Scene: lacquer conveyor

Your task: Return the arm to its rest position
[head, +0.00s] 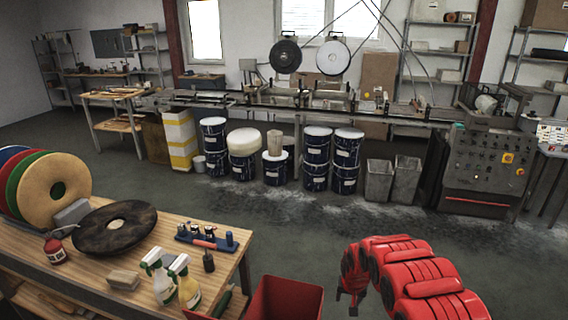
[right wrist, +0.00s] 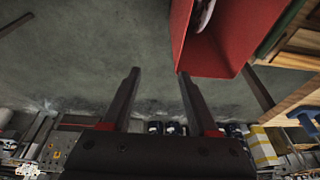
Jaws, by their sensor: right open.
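My red right arm comes in at the lower right of the head view, and its dark gripper (head: 350,297) hangs over the floor, to the right of the red bin. In the right wrist view my right gripper (right wrist: 158,74) has its two dark fingers spread apart with nothing between them. My left arm and left gripper are not in view.
A red bin (head: 287,296) stands close left of the right gripper; it also shows in the right wrist view (right wrist: 213,52), with a pale round thing inside. The wooden workbench (head: 90,280) is further left. Open floor (head: 300,225) separates them from the conveyor line (head: 390,118).

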